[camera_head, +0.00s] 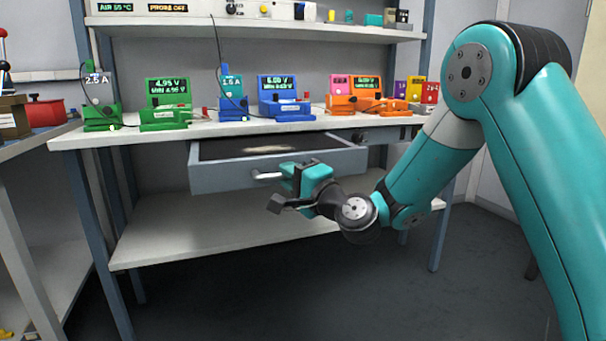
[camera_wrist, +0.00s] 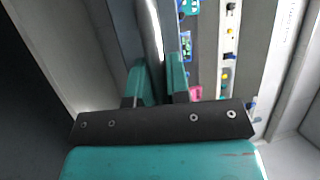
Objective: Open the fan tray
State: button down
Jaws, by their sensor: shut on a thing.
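The fan tray is not labelled in view. A grey-blue drawer (camera_head: 223,177) under the bench top is pulled part way out, with a dark inside and a pale blurred item (camera_head: 268,149) lying in it. Its silver bar handle (camera_head: 266,176) runs across its front. My gripper (camera_head: 289,176) is at the handle's right part and is shut on it. In the wrist view the handle (camera_wrist: 151,35) runs up between the two teal fingers (camera_wrist: 158,80). The fingers hide part of the handle.
The bench top (camera_head: 120,133) bears several coloured meters, such as a green one (camera_head: 167,117) and a blue one (camera_head: 284,100). A lower shelf (camera_head: 190,228) lies under the drawer. The floor in front is clear.

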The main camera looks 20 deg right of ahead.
jog(key=shift+s+a, duration=0.1)
jog(key=shift+s, duration=0.6)
jog(key=c, duration=1.4)
grip_release()
jog(key=shift+w, duration=0.1)
jog(key=b+v, duration=1.6)
jog(key=v, duration=0.1)
jog(key=shift+d, duration=0.35)
